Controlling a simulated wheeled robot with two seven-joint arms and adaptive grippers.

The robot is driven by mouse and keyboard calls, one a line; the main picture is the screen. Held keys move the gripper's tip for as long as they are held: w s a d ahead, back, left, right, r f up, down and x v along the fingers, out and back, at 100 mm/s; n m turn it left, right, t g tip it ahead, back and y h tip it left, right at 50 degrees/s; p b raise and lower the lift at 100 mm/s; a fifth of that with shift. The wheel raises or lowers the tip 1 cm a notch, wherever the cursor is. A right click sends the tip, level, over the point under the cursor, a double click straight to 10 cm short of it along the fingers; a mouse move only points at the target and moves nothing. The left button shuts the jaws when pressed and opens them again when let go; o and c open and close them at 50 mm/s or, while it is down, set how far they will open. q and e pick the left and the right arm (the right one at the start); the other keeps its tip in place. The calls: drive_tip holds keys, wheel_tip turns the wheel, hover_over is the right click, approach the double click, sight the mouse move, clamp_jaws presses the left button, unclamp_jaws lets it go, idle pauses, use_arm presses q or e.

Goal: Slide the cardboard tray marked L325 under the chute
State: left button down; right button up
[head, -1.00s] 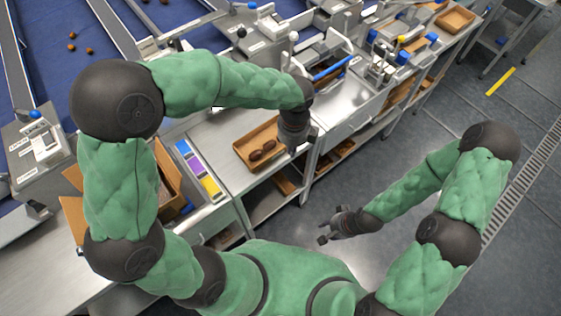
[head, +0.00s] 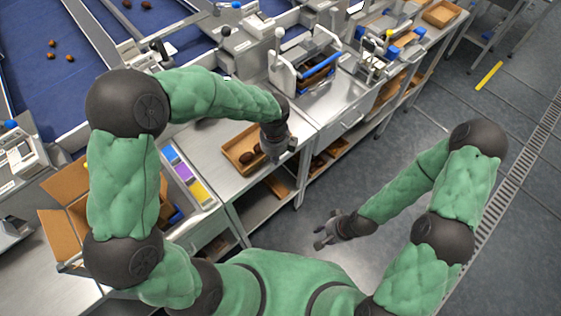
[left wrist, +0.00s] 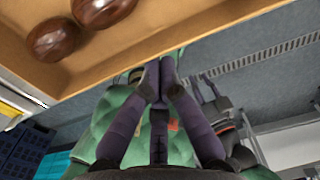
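A shallow cardboard tray (head: 231,152) with dark brown dates in it lies on the metal counter in the head view. No L325 marking is readable. My left gripper (head: 277,156) is at the tray's right end, and its wrist hides part of that end. In the left wrist view the tray wall (left wrist: 125,62) crosses the top, with two glossy dates behind it. My left fingertips (left wrist: 160,72) are together just outside this wall; contact is unclear. My right gripper (head: 321,236) is spread open and empty over the floor. I cannot tell which fixture is the chute.
A metal fixture with a blue handle (head: 321,66) stands behind and right of the tray. The counter's front edge is close to the tray.

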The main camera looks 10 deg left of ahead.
use_arm(q)
drive_tip(key=shift+w+a, duration=0.15)
drive_tip(key=shift+w+a+r+p, duration=0.1)
drive_tip(key=shift+w+a+p, duration=0.1)
drive_tip(key=shift+a+p, duration=0.1)
drive_tip(key=w+a+p, duration=0.2)
drive_tip(key=w+a, duration=0.1)
drive_tip(key=a, duration=0.1)
drive_tip(key=w+a+p, duration=0.2)
drive_tip(key=w+a, duration=0.1)
drive_tip(key=a, duration=0.1)
drive_tip(key=w+a+p, duration=0.2)
drive_tip(key=w+a, duration=0.1)
drive_tip(key=a, duration=0.1)
drive_tip(key=shift+w+a+p, duration=0.35)
drive_tip(key=shift+w, duration=0.05)
